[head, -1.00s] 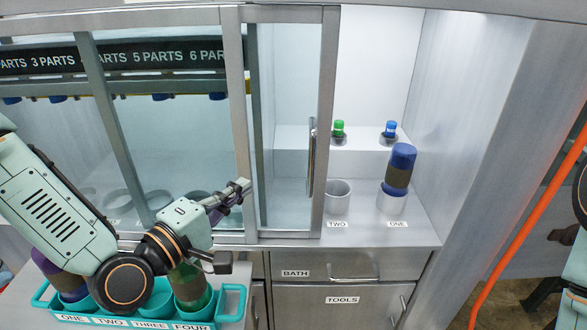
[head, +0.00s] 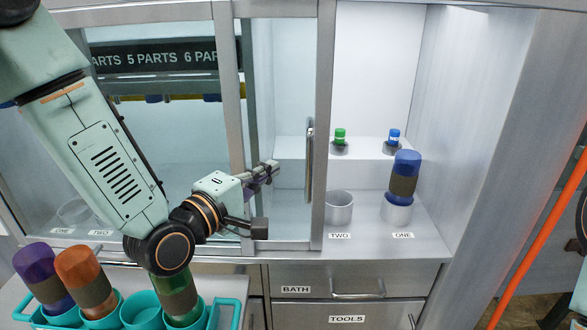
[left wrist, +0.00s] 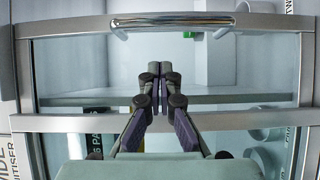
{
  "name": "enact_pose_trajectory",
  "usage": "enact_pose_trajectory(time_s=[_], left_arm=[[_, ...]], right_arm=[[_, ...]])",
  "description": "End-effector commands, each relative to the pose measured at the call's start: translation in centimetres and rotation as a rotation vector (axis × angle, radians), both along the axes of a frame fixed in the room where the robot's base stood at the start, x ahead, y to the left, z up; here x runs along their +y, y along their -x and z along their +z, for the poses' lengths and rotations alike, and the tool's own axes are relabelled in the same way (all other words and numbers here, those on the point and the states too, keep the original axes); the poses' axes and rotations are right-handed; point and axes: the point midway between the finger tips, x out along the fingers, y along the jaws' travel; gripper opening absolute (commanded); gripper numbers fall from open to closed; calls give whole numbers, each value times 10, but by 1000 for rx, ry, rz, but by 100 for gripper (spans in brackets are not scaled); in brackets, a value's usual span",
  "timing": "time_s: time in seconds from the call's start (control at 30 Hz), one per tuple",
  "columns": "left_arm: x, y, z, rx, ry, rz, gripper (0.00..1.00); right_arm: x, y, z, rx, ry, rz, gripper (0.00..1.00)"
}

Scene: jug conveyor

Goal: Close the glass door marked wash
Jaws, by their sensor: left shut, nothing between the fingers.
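A sliding glass door with a grey metal frame (head: 325,120) covers the middle of the cabinet. Its upright bar handle (head: 310,160) is near its right edge. The handle (left wrist: 172,22) also crosses the top of the left wrist view. No wash mark is readable in these frames. My left gripper (head: 275,168) is shut and empty in front of the glass, left of the handle and apart from it. Its closed fingertips (left wrist: 160,72) point towards the handle in the left wrist view. The cabinet opening right of the door frame is uncovered. My right gripper is not in view.
In the opening, a blue jug (head: 404,175) stands in holder ONE, beside empty holder TWO (head: 339,208). Small green (head: 340,136) and blue (head: 394,136) bottles stand behind. A teal rack (head: 228,308) with several jugs is below my left arm. Drawers (head: 345,282) lie below the door.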

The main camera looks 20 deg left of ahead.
Motion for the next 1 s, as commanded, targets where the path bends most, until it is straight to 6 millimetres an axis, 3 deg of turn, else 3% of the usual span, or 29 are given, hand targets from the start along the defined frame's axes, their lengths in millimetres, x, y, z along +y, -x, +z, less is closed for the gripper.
enact_pose_trajectory(time_s=[0.17,0.6,1.0], left_arm=[[-8,-16,0,-1,-4,-5,0],[-34,-29,0,0,-2,-2,0],[-41,-33,0,-1,1,-1,0]], right_arm=[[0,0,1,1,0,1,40],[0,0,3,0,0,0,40],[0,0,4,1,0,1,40]])
